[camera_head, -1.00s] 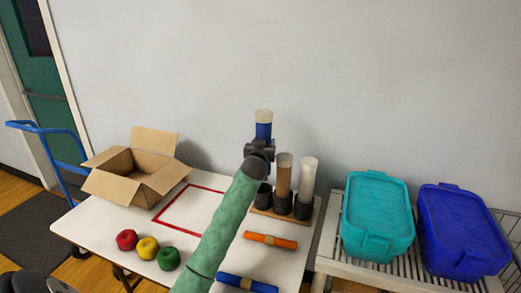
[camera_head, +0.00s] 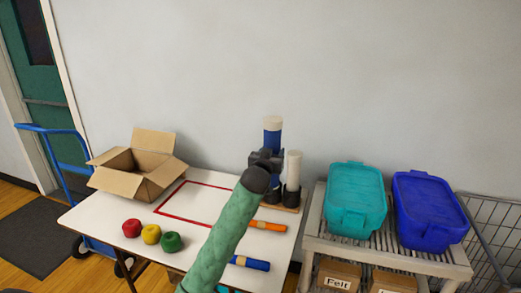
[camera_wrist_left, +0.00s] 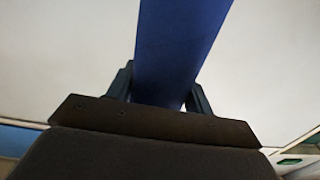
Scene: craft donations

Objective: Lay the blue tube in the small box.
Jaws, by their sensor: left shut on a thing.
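My left gripper (camera_head: 266,160) is shut on a blue tube (camera_head: 272,138) with a pale cap. It holds the tube upright in front of the wall, at the tube rack. In the left wrist view the blue tube (camera_wrist_left: 178,50) stands between the two fingers. An open cardboard box (camera_head: 125,184) with its flaps spread sits on the left of the white table, apart from the gripper. Its inside floor is mostly hidden. My right gripper is not in view.
The rack (camera_head: 290,208) holds a white tube (camera_head: 293,171); my gripper hides part of it. An orange roll (camera_head: 268,226) and blue roll (camera_head: 252,263) lie in front. Red, yellow and green round things line the front edge. A red-outlined area (camera_head: 160,209) is clear.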

